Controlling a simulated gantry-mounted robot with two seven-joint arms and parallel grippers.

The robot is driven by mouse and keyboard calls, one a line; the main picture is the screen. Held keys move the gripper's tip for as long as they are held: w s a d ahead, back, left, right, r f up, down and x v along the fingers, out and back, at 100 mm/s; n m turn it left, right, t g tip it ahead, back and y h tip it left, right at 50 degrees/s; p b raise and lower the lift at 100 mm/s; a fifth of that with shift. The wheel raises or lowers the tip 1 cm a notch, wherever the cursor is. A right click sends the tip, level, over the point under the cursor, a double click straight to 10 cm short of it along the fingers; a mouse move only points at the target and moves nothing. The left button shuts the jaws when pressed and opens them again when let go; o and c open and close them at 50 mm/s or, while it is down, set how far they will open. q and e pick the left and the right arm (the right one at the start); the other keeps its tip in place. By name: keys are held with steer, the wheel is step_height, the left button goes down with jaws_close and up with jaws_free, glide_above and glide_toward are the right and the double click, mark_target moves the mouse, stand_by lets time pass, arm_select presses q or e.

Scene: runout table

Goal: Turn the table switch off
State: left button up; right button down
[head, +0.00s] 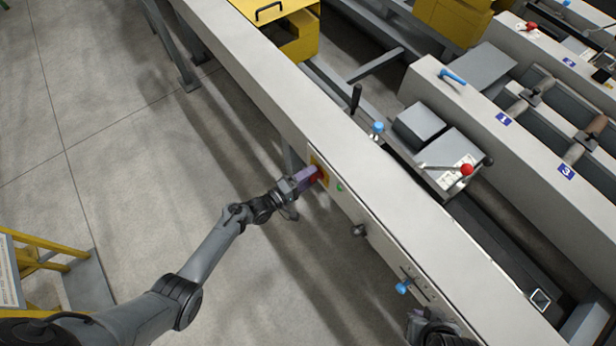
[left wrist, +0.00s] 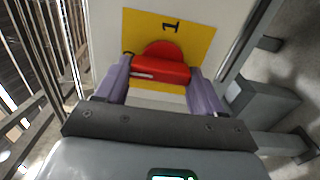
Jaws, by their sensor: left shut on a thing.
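The table switch is a red rotary handle (left wrist: 160,70) on a yellow plate (left wrist: 198,38) marked 1, fixed to the pale front face of the runout table. In the head view the red handle (head: 319,173) shows just past my fingertips. My left gripper (head: 310,177) reaches the plate from the left. In the left wrist view its two purple fingers (left wrist: 160,84) stand on either side of the red handle's grip and are shut on it. The handle's grip bar lies across the picture, nearly level, in that view. Part of my right arm shows at the bottom edge; its fingers cannot be made out.
The long pale table beam (head: 400,225) runs diagonally across the head view. A yellow railing (head: 45,262) stands at lower left. The floor at left is clear.

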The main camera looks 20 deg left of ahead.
arm_select(q)
steer(key=o, duration=1)
steer(key=shift+w, duration=0.1)
steer(key=shift+o, duration=0.2)
steer(key=p+v, duration=0.2)
steer(key=v, duration=0.9)
steer(key=shift+d+f, duration=0.1)
